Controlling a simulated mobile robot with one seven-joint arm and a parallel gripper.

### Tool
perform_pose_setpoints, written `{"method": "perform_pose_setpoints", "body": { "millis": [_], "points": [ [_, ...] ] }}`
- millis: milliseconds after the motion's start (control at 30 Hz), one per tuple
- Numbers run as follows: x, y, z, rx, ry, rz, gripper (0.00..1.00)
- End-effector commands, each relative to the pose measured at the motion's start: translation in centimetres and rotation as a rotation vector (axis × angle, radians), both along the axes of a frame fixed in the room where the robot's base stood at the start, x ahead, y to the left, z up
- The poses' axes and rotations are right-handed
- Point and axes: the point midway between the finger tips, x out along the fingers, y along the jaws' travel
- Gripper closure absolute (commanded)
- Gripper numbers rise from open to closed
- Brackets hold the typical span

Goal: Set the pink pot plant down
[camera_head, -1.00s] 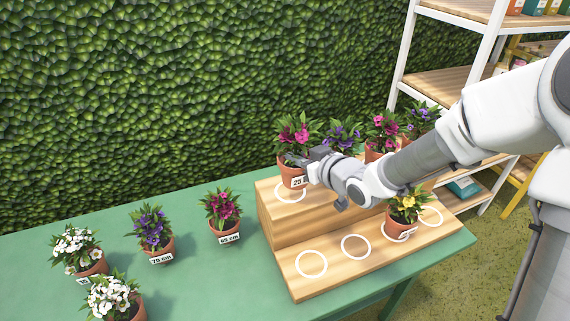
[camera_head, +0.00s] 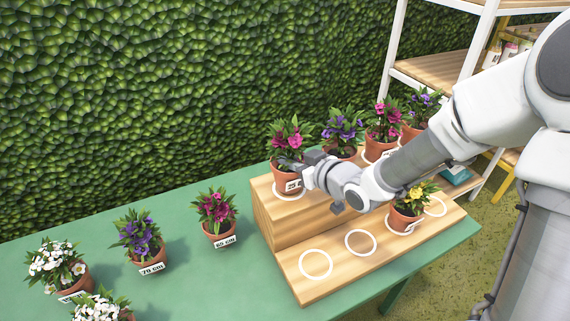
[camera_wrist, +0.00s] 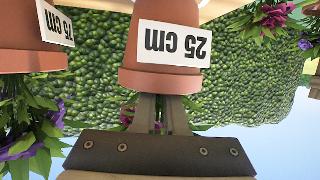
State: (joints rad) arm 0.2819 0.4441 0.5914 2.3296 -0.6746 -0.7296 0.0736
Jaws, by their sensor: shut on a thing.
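The pink pot plant (camera_head: 287,178) is a terracotta pot with pink flowers and a white label. It stands upright at the left end of the stand's upper step (camera_head: 262,203), within a white ring. Its base looks to be at or very near the wood. My gripper (camera_head: 304,166) is shut on this pot from the right side. In the wrist view the pot (camera_wrist: 160,77) fills the upper middle, upside down, labelled 25 cm, with my gripper's fingers (camera_wrist: 160,108) against it.
A purple plant (camera_head: 342,132) and another pink plant (camera_head: 384,127) stand to the right on the upper step. A yellow plant (camera_head: 405,212) is on the lower step beside empty rings (camera_head: 316,264). Several pots, including a 65 cm one (camera_head: 219,229), stand on the green table (camera_head: 190,285).

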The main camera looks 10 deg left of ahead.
Motion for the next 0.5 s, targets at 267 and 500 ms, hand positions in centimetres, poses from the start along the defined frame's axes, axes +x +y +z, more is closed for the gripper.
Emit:
{"method": "perform_pose_setpoints", "body": {
  "millis": [267,500],
  "points": [
    [-0.31,-0.42,-0.71,0.000,-0.002,0.002,1.00],
    [-0.33,-0.43,-1.22,0.000,0.000,0.001,0.89]
  ]
}}
